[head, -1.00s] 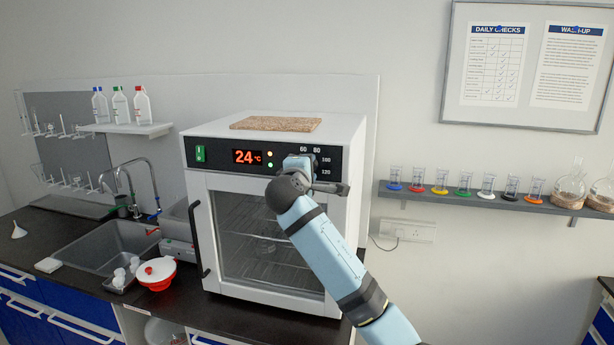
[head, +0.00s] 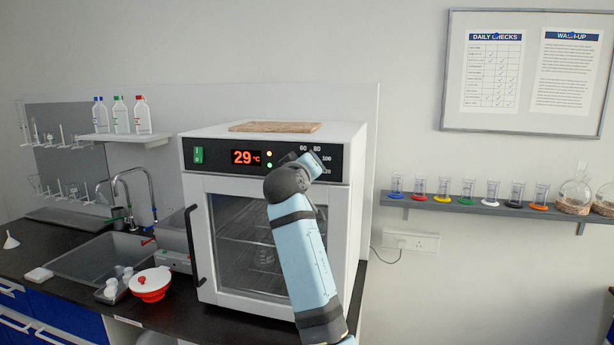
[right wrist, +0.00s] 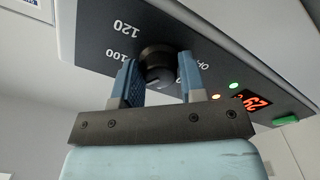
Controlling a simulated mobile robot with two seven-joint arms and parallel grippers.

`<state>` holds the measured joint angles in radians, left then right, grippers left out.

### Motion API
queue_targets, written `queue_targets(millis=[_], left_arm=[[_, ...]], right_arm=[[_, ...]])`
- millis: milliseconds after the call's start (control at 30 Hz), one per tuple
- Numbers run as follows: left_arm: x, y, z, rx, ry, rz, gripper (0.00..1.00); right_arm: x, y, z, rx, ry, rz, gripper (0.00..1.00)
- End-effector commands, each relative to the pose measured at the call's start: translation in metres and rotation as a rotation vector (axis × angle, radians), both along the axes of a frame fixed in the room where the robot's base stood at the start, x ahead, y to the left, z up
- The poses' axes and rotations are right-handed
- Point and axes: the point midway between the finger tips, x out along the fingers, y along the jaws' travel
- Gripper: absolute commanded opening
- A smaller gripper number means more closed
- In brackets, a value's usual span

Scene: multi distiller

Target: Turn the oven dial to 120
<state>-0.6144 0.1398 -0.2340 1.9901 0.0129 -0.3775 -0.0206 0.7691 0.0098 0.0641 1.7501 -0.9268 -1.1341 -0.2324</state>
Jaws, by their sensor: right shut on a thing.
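The white oven (head: 345,210) stands on the dark counter with its glass door closed. Its red display (head: 246,157) reads 29 °C. Scale numbers 60, 80, 100 and 120 show around the dial in the head view, where my right gripper (head: 305,163) hides the dial. In the right wrist view the black round dial (right wrist: 158,66) sits between the two blue fingers of my right gripper (right wrist: 160,78), which is shut on it. The 100 and 120 labels (right wrist: 126,27) lie left of the dial there. I cannot tell the dial's exact setting. My left gripper is out of view.
A brown board (head: 275,127) lies on top of the oven. A red-and-white bowl (head: 150,284) and a sink (head: 100,257) are to the left. A shelf of glassware (head: 470,205) is on the wall at right. The space in front of the shelf is clear.

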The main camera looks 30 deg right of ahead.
Motion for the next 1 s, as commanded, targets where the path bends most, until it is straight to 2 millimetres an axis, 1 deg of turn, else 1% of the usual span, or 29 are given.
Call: queue_targets(millis=[33, 233, 433, 800, 1000], left_arm=[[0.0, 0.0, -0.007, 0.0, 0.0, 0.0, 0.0], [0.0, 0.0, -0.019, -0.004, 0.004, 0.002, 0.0], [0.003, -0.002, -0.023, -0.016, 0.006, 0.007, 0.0], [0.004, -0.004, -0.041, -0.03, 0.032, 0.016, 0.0], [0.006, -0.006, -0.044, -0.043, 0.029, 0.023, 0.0]], right_arm=[[0.0, 0.0, -0.001, 0.03, -0.039, 0.0, 0.15], [0.0, 0.0, -0.001, 0.153, -0.184, 0.001, 0.15], [0.0, 0.0, -0.001, 0.274, -0.327, 0.002, 0.15], [0.0, 0.001, 0.0, 0.503, -0.595, 0.003, 0.14], [0.0, 0.0, 0.001, 0.625, -0.74, 0.003, 0.14]])
